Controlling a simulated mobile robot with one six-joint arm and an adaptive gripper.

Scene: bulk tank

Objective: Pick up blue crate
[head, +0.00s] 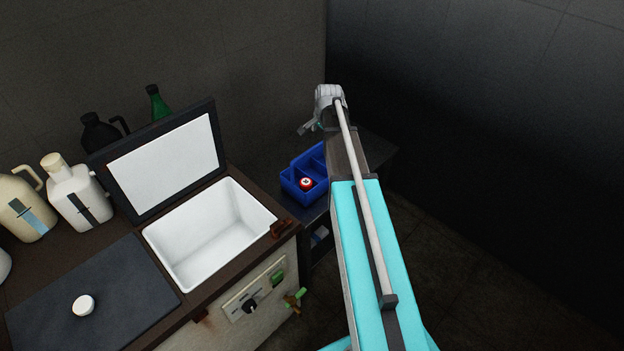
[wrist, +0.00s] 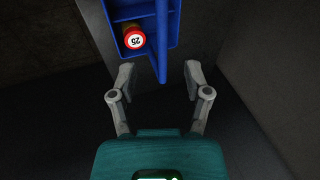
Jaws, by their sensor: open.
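The blue crate (head: 291,187) sits on a dark stand in the middle of the head view, right of the white tank. It has compartments, and a round red and white item marked 25 (head: 306,184) lies in one. My arm hides the crate's right part there. In the wrist view the crate (wrist: 161,50) is at the top, cut off by the frame edge, with the red-rimmed item (wrist: 134,40) in it. My gripper (wrist: 161,70) is open and empty. In the picture its fingertips lie on either side of the crate's lower right wall end; I see no contact.
The white tank (head: 210,230) with its raised lid (head: 165,165) stands left of the crate. Jugs (head: 78,195) and a green bottle (head: 157,102) stand behind and left of it. A green-handled valve (head: 295,298) sticks out at the tank's front. Dark walls close off the back and right.

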